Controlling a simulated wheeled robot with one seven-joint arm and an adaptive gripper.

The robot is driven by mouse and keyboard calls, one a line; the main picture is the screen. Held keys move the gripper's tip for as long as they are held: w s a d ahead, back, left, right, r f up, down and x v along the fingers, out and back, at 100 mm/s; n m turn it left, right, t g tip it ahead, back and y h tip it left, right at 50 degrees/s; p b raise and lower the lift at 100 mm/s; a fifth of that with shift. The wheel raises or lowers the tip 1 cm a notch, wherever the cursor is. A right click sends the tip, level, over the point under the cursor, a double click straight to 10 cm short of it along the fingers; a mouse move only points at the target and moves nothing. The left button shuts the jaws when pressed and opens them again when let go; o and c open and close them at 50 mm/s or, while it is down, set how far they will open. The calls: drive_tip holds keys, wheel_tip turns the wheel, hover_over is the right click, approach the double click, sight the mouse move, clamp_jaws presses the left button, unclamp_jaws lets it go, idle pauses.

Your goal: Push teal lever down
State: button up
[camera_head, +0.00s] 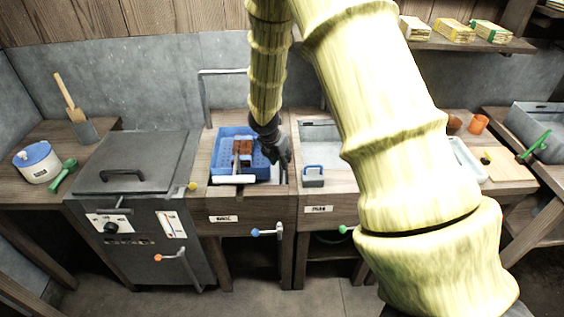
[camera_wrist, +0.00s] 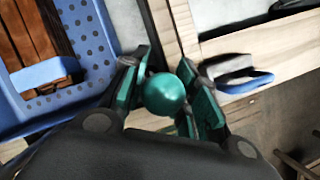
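The teal lever's round knob (camera_wrist: 165,95) sits between the two fingers of my gripper in the wrist view. My gripper (camera_wrist: 165,62) appears shut on it, with a finger against each side; the lever's rod is mostly hidden below the knob. In the head view my gripper (camera_head: 284,157) points down at the right edge of the blue basket, over the wooden counter. The teal knob is hidden there behind my gripper.
The blue perforated basket (camera_head: 222,142) holds brown pieces, close left of my gripper. A blue-handled grey block (camera_head: 313,177) stands to the right. Below the counter front are a blue-knobbed lever (camera_head: 256,232), an orange-knobbed lever (camera_head: 159,257) and a green knob (camera_head: 343,229).

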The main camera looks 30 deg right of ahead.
drive_tip(key=v, duration=0.9)
